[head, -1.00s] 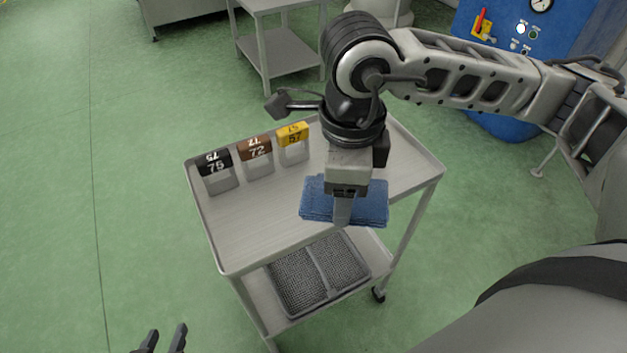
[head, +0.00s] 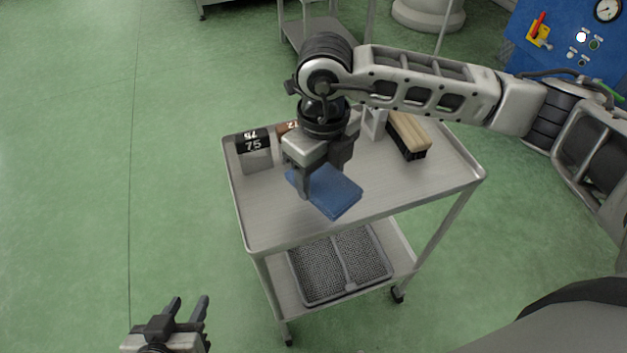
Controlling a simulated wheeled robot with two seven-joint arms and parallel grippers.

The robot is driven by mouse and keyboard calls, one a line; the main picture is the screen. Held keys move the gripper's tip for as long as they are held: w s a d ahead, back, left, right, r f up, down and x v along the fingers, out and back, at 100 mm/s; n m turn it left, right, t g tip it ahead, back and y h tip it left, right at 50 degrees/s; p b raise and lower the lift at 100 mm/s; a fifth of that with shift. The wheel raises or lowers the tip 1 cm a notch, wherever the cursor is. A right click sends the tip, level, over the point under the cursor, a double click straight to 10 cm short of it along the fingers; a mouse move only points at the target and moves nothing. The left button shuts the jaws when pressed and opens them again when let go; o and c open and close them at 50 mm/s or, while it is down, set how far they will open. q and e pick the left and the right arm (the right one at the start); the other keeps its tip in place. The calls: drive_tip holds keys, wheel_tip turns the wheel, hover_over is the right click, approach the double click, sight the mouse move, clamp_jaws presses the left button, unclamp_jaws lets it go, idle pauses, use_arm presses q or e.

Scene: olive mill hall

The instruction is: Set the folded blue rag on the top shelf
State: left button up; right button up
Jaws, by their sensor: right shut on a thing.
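The folded blue rag (head: 336,193) is over the middle of the top shelf (head: 400,188) of a grey metal cart. My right gripper (head: 312,180) is shut on the rag's left part from above. The rag looks flat and turned at an angle to the shelf edges. I cannot tell whether its underside touches the shelf. My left gripper (head: 187,308) is empty, its two fingers apart, low at the left over the green floor, away from the cart.
A number stand marked 75 (head: 253,150) is at the shelf's back left. A brown stand (head: 287,128) is partly hidden behind my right gripper. A wooden brush (head: 408,135) lies at the back right. The lower shelf holds a mesh tray (head: 340,267). The shelf's front right is clear.

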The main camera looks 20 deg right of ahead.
sight(312, 176)
drive_tip(key=shift+w+a+f, duration=0.4)
drive_tip(key=shift+w+f, duration=0.15)
drive_tip(key=shift+f, duration=0.25)
drive_tip(key=shift+w+a+f, duration=0.15)
drive_tip(key=shift+w+f, duration=0.15)
drive_tip(key=shift+f, duration=0.2)
wheel_tip(312, 176, down, 2)
drive_tip(key=shift+f+p, duration=0.2)
drive_tip(key=shift+p, duration=0.15)
drive_tip(key=shift+f, duration=0.3)
drive_tip(key=o, duration=0.9)
drive_tip(key=shift+o, duration=0.2)
